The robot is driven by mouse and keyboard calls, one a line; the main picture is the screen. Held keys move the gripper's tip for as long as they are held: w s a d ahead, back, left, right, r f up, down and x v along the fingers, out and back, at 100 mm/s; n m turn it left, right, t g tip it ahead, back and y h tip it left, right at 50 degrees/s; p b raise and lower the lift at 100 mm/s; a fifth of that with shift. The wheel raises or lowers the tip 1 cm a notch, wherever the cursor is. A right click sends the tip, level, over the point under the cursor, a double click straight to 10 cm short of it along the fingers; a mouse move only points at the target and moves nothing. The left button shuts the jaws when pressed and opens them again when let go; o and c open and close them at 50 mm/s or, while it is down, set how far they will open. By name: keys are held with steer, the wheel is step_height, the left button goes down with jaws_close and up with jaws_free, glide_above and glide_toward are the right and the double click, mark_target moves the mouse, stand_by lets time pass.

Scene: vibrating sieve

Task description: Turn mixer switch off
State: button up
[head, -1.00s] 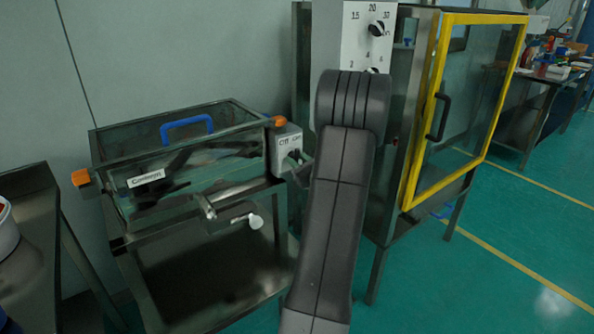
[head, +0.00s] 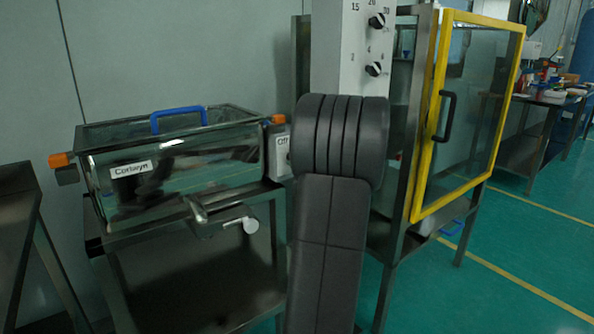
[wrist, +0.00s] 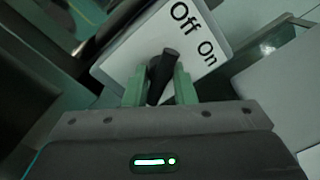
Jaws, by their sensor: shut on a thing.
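The mixer switch (wrist: 164,66) is a dark lever in front of a white panel (wrist: 148,42) printed "Off" and "On" in the wrist view. My gripper (wrist: 160,88) has its green fingers on either side of the lever and is shut on it. The lever is tilted, but I cannot tell which setting it is at. My arm hides the lever and my gripper there.
A tall panel with knobs (head: 352,45) stands behind my arm. A yellow-framed glass door (head: 438,120) is on the right, with open green floor (head: 520,270) beyond.

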steer(key=shift+n, duration=0.3)
steer(key=o, duration=1)
steer(key=p+v, duration=0.1)
steer(key=v, duration=1.2)
steer(key=shift+s+d, duration=0.25)
steer(key=shift+d, duration=0.05)
